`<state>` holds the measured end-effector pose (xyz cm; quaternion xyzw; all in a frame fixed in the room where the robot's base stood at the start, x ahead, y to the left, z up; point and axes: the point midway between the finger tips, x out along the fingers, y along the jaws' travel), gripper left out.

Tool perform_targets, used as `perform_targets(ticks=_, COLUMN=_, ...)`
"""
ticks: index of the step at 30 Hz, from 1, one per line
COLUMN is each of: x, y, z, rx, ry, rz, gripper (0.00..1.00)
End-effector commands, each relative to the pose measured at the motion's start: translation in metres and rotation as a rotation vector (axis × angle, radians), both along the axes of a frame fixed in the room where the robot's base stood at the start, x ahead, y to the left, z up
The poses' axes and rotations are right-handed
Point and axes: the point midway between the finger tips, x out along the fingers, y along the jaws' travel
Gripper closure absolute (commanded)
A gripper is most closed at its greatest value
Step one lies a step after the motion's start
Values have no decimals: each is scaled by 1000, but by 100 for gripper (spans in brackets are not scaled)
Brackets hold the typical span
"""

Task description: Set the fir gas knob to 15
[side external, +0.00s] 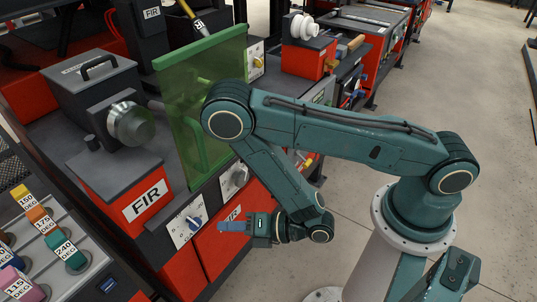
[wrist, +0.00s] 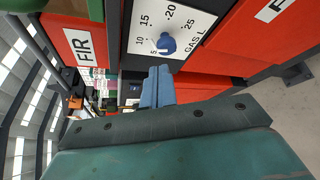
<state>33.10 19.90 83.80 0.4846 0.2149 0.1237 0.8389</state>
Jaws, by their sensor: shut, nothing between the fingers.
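The fir gas knob (side external: 195,222) is a small blue knob on a white dial plate on the front of the FIR station. In the wrist view the knob (wrist: 167,43) sits among the marks 5, 10, 15, 20 and 25, with "GAS L" beside them. Its pointer seems to be toward the low end, near 5, but the exact reading is unclear. My gripper (side external: 222,226) is shut and empty, its blue fingers pointing at the panel. In the wrist view my fingertips (wrist: 157,72) appear just below the knob, apparently apart from it.
Another dial plate with a grey knob (side external: 235,179) is up and right of the gas dial. A green transparent screen (side external: 205,105) stands above the panel. A red FIR box (side external: 125,190) and a grey chuck (side external: 130,123) are on the bench. Open floor lies right.

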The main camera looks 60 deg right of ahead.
Motion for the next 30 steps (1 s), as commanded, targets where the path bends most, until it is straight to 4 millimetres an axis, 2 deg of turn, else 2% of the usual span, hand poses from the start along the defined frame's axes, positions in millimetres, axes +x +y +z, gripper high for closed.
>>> perform_targets(ticks=18, x=53, y=-1, z=0, rx=0, ry=-2, rz=-1, gripper=100)
perform_targets(ticks=30, x=65, y=-1, z=0, rx=0, ry=0, rz=-1, gripper=100)
